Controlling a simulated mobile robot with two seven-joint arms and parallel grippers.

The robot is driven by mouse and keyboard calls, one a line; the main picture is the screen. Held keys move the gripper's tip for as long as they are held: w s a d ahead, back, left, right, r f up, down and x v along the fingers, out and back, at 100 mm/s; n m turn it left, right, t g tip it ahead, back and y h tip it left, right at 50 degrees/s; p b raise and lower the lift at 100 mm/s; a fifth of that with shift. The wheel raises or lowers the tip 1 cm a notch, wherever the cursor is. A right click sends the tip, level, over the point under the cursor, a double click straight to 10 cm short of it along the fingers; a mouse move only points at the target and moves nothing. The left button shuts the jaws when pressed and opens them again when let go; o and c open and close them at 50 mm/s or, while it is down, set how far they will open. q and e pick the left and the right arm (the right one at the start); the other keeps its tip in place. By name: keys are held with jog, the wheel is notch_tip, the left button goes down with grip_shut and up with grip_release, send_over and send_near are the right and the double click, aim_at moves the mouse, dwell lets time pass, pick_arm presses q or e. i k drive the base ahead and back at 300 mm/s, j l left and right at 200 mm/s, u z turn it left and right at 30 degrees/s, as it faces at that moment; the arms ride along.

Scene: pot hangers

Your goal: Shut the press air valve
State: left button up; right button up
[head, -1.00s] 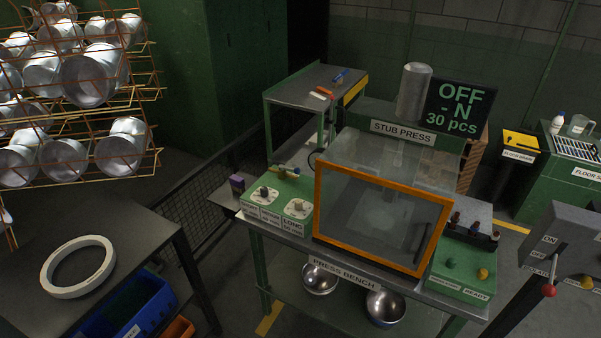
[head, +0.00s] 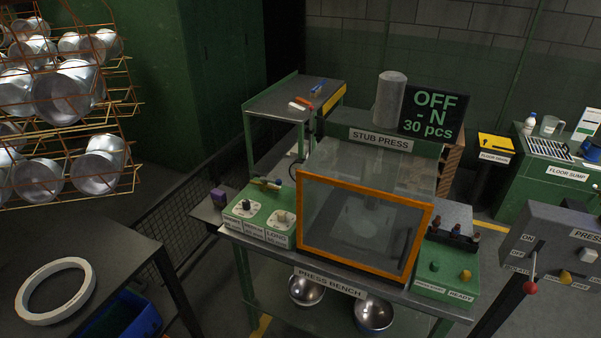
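The stub press (head: 365,215) stands on the press bench, behind a clear guard with an orange frame (head: 310,245). The guard looks closed. A small brass-coloured fitting with a lever (head: 265,183) sits at the back of the green control box left of the press. It may be the air valve, but no label on it is readable, and its lever position is too small to tell. The display (head: 433,114) reads "OFF", "- N" and "30 pcs". Neither of my grippers is in view.
A grey panel (head: 560,245) at the right has a red-knobbed lever (head: 530,286) and a label starting "PRESS". A green box (head: 445,275) with knobs is right of the guard. A dark table (head: 100,260) with a white ring (head: 25,317) and pot racks (head: 70,205) fill the left.

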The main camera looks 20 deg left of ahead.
aim_at(278, 182)
jog(key=i+j+z, duration=0.1)
jog(key=j, duration=0.25)
jog(key=i+j+z, duration=0.1)
jog(key=j, duration=0.25)
jog(key=i+j+z, duration=0.1)
jog(key=j, duration=0.25)
jog(key=i+j+z, duration=0.1)
jog(key=j, duration=0.3)
jog(key=i+j+z, duration=0.1)
jog(key=j, duration=0.25)
jog(key=i, duration=0.1)
